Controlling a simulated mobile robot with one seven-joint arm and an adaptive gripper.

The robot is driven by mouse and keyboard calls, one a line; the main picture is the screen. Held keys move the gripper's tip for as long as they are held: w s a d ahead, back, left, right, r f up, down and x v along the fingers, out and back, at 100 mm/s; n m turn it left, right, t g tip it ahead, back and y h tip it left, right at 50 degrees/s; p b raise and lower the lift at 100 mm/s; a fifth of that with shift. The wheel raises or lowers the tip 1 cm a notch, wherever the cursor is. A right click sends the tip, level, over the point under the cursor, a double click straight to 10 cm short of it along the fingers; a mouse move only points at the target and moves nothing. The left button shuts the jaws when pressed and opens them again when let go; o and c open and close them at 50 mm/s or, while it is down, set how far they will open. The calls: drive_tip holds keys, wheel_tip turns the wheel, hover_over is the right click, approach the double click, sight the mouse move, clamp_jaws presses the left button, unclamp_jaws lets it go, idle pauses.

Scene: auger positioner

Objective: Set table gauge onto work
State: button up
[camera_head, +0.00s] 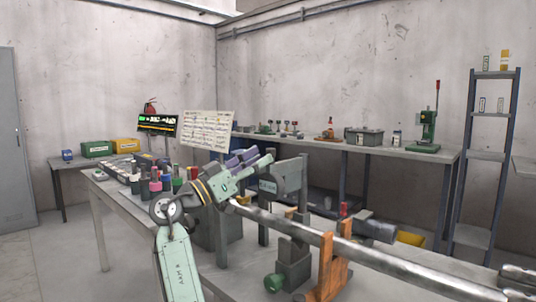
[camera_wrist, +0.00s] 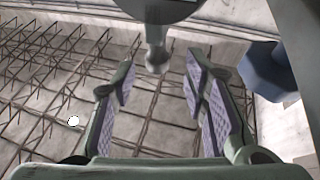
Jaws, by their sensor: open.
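My gripper (camera_head: 262,160) is open, its purple-padded fingers raised above the left end of a long metal bar (camera_head: 345,243). In the wrist view the gripper (camera_wrist: 158,72) has its two fingers spread apart. A grey round part with a short knobbed stem (camera_wrist: 157,58) shows beyond the fingertips, between them; I cannot tell whether this is the table gauge. It is not visibly gripped. In the head view a grey-green housing (camera_head: 291,176) stands just right of the fingers. The bar rests in orange supports (camera_head: 331,262). My arm hides part of the bench.
Colored-capped holders (camera_head: 166,182) stand on the left bench (camera_head: 122,197). A dark cylinder (camera_head: 374,229) lies behind the bar. A back bench (camera_head: 345,149) carries a green press (camera_head: 428,128) and a grey bin (camera_head: 364,137). A blue shelf rack (camera_head: 487,156) stands at right.

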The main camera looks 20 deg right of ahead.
drive_tip(key=v, duration=0.7)
drive_tip(key=shift+a+f, duration=0.2)
drive_tip(key=shift+a, duration=0.1)
